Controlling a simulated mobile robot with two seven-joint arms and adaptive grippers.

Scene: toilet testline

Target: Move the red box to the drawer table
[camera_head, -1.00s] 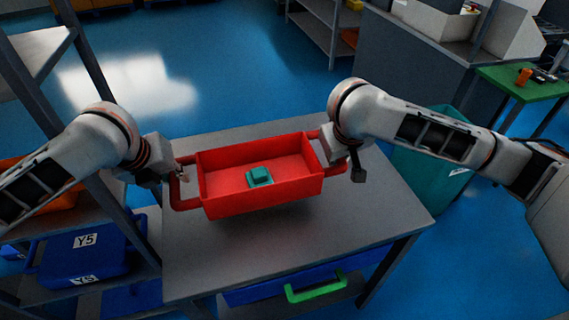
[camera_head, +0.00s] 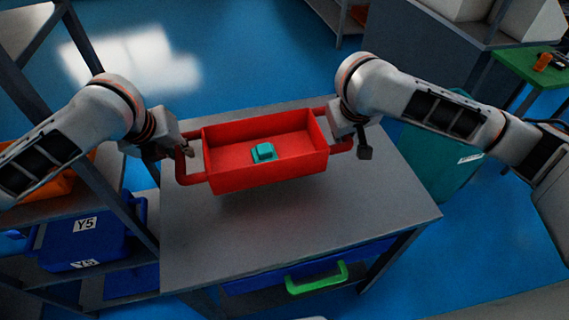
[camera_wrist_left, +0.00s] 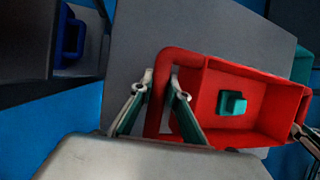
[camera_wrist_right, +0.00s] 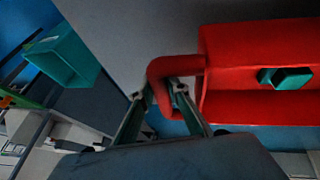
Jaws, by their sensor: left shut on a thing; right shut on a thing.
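The red box (camera_head: 225,178) is an open tray with a loop handle at each end. It is over the grey drawer table (camera_head: 300,250), and a shadow under it suggests it is held a little above the top. A small teal block (camera_head: 263,152) lies inside it. My left gripper (camera_head: 182,152) is shut on the left handle, seen close in the left wrist view (camera_wrist_left: 160,92). My right gripper (camera_head: 352,138) is shut on the right handle, also in the right wrist view (camera_wrist_right: 162,92). The table has a blue drawer with a green handle (camera_head: 317,279).
A shelf rack with blue bins (camera_head: 85,238) marked Y5 stands at the left. A teal bin (camera_head: 440,160) is on the floor right of the table. A green table (camera_head: 530,75) is at the far right. The front of the tabletop is clear.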

